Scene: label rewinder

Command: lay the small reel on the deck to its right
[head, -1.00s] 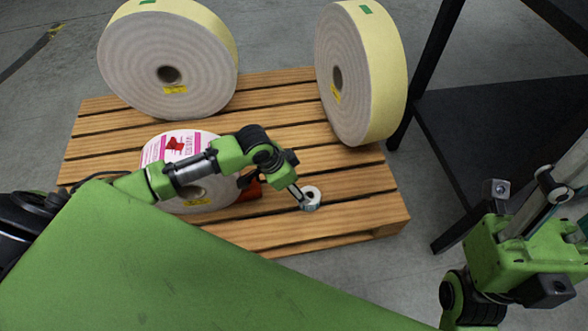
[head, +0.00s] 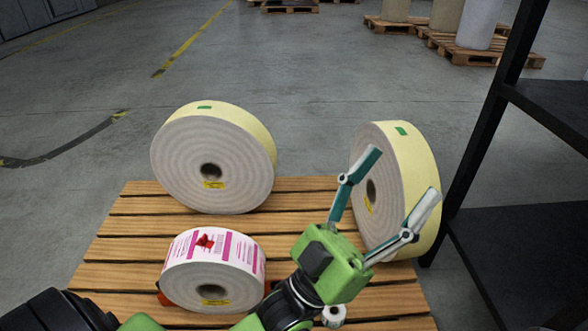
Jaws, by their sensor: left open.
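My right gripper is out of view.
Two large yellow-rimmed reels stand on the deck, one at back left (head: 212,165) and one at right (head: 405,190). Red wedges (head: 267,288) sit beside the printed reel. A black metal frame (head: 520,245) stands close on the right.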

